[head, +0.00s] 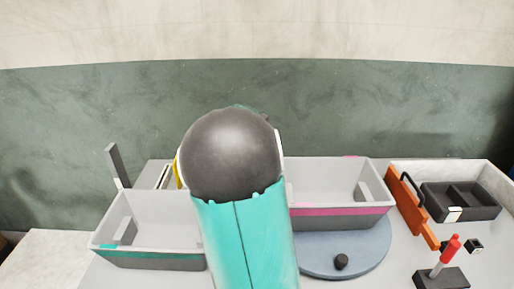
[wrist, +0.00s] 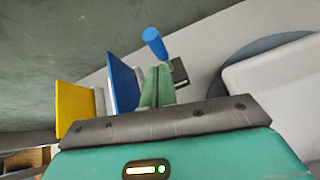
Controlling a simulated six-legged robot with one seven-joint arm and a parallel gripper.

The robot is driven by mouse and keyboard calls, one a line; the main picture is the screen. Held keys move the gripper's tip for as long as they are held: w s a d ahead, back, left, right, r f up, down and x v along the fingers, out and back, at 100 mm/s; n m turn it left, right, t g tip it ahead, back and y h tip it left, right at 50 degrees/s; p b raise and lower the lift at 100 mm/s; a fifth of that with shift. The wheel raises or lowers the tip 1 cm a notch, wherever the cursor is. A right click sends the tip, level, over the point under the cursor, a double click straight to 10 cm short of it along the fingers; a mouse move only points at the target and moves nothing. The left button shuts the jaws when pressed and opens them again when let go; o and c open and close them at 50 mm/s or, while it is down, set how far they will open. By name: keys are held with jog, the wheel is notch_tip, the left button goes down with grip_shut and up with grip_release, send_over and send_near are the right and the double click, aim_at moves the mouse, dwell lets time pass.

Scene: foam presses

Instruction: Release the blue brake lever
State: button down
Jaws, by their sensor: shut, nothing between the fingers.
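The blue brake lever (wrist: 155,42) shows in the wrist view, a blue grip on a short pale stem above a dark base (wrist: 180,72). It leans to the left in that view. My gripper (wrist: 157,72) has its green fingers shut and empty. The fingertips are just below the grip in the picture, beside the stem and base; I cannot tell whether they touch. In the head view my arm blocks the middle, and the blue lever is not visible there.
Blue (wrist: 122,82) and yellow (wrist: 75,108) panels stand left of the fingers. In the head view, teal-striped (head: 150,255) and pink-striped (head: 340,213) bins flank my arm. A round disc (head: 372,262), a red lever (head: 451,248), an orange panel (head: 405,205) and a dark tray (head: 460,208) are right.

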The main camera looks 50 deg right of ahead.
jog(key=s+a+r+m+y, duration=0.2)
jog(key=s+a+r+m, duration=0.15)
jog(key=a+m, duration=0.6)
jog(key=s+a+r+m+y, duration=0.2)
jog(key=a+r+m, duration=0.25)
jog(key=a, duration=1.05)
jog(key=s+a+f+m+y, duration=0.1)
jog(key=s+a+m+y, duration=0.1)
jog(key=s+a+m, duration=0.2)
jog(key=s+a+f+m+y, duration=0.1)
jog(key=s+a+m, duration=0.4)
jog(key=s+a, duration=0.5)
jog(key=a+y, duration=0.1)
jog(key=a, duration=0.6)
jog(key=shift+s+a+m+g+y, duration=0.2)
jog(key=shift+a+m+g+y, duration=0.1)
jog(key=shift+g, duration=0.1)
